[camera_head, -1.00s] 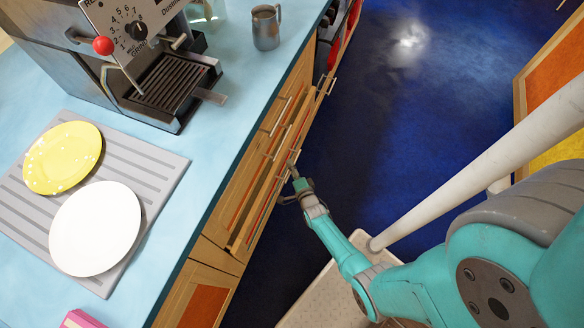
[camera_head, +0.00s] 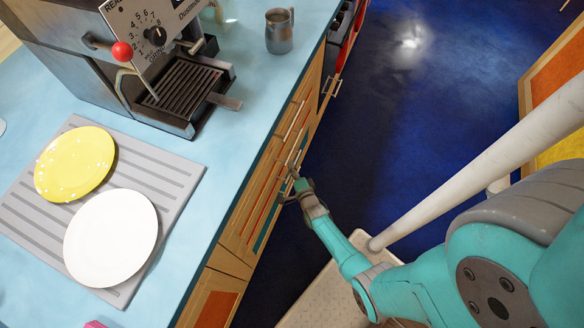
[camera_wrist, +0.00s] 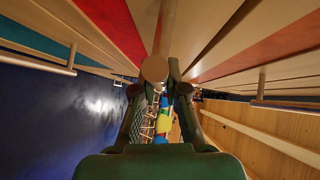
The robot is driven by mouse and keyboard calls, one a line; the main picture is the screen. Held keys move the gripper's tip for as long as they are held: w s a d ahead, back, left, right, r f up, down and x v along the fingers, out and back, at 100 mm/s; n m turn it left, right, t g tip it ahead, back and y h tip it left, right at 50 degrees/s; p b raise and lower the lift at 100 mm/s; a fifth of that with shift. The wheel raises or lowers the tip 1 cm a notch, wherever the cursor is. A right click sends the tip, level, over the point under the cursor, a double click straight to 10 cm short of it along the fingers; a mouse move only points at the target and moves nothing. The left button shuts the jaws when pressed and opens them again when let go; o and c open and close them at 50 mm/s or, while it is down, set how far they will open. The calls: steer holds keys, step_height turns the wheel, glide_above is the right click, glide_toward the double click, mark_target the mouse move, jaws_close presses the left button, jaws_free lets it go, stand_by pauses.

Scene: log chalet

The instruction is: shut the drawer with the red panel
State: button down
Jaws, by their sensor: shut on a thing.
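The drawer with the red panel is in the wooden cabinet front under the blue counter. Its red panel (camera_wrist: 112,27) shows at the upper left of the wrist view. In the head view the drawer fronts are narrow, steeply foreshortened strips. My gripper (camera_head: 292,180) is at these fronts. In the wrist view my gripper (camera_wrist: 158,88) has its two fingers closed around a round bar handle (camera_wrist: 154,68), seen end-on. The fingers hide part of the handle. The fronts look nearly flush in the head view, but I cannot tell whether a small gap remains.
A teal panel (camera_wrist: 50,42) and an orange-red panel (camera_wrist: 270,48) flank the red one. The blue counter (camera_head: 215,150) holds a coffee machine (camera_head: 180,90), a metal jug (camera_head: 279,31), a yellow plate (camera_head: 75,163) and a white plate (camera_head: 110,238). The blue floor (camera_head: 400,130) is clear.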

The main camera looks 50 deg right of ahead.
steer(key=c, duration=1.2)
jaws_free()
steer(key=shift+w+a, duration=0.1)
steer(key=shift+w, duration=0.1)
steer(key=shift+s, duration=0.1)
steer(key=v, duration=1.2)
